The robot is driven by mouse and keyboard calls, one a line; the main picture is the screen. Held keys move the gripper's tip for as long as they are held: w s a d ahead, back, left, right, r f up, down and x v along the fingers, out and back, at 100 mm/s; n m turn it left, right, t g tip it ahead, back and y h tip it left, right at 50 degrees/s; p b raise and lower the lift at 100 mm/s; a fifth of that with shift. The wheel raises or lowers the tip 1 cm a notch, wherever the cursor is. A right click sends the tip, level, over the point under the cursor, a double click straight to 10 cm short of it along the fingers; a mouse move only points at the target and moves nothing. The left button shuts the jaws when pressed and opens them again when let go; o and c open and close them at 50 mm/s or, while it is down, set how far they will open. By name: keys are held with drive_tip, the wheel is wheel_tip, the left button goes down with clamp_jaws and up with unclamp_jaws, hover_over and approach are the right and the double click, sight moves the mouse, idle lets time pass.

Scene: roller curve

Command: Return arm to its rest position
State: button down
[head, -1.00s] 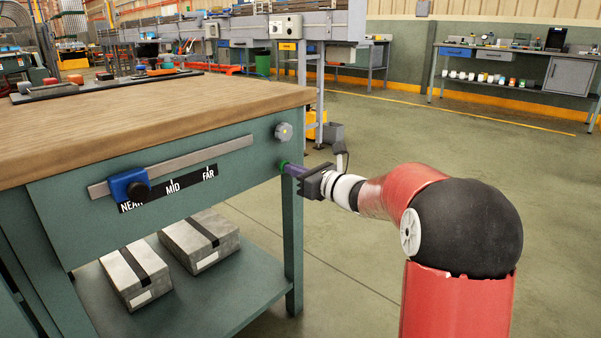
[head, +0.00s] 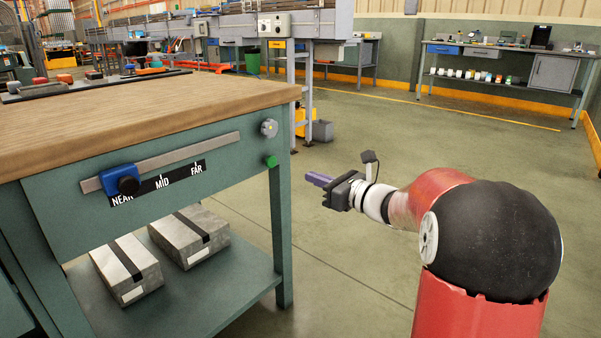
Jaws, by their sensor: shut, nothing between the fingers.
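My gripper (head: 318,179) is at the end of my red arm, in free air to the right of the green workbench (head: 230,205). Its purple fingers are shut with nothing between them, and they point left toward the bench. A gap of open floor shows between the fingertips and the bench corner. The green button (head: 271,161) on the bench's front panel is in plain view, apart from the gripper. The arm is bent, with a black round joint at the right.
The panel holds a blue slider (head: 122,180) on a rail near the NEAR mark and a grey knob (head: 269,128). Two grey boxes (head: 188,236) sit on the lower shelf. Another bench (head: 500,52) stands far right. Floor around the arm is clear.

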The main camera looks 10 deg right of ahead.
drive_tip(key=s+a+n+g+h+p, duration=0.1)
drive_tip(key=s+a+n+g+p, duration=0.15)
drive_tip(key=s+a+n, duration=0.35)
drive_tip(key=s+a+n+g+p, duration=0.1)
drive_tip(key=s+a+n+g, duration=0.2)
drive_tip(key=s, duration=0.4)
drive_tip(key=s+a+n+g+h+p, duration=0.1)
drive_tip(key=s+a+n+g, duration=0.2)
drive_tip(key=s+n, duration=0.35)
drive_tip(key=s+d+n+h+p, duration=0.2)
drive_tip(key=s+d+n+h, duration=0.1)
drive_tip(key=s+n, duration=0.3)
drive_tip(key=s+d+f+n+h+p, duration=0.1)
drive_tip(key=s+d+n+h, duration=0.3)
drive_tip(key=s+n, duration=0.3)
drive_tip(key=shift+s+d+h+p, duration=0.35)
drive_tip(key=shift+s+h, duration=0.25)
drive_tip(key=shift+h, duration=0.2)
drive_tip(key=shift+a+g, duration=0.1)
drive_tip(key=shift+g, duration=0.15)
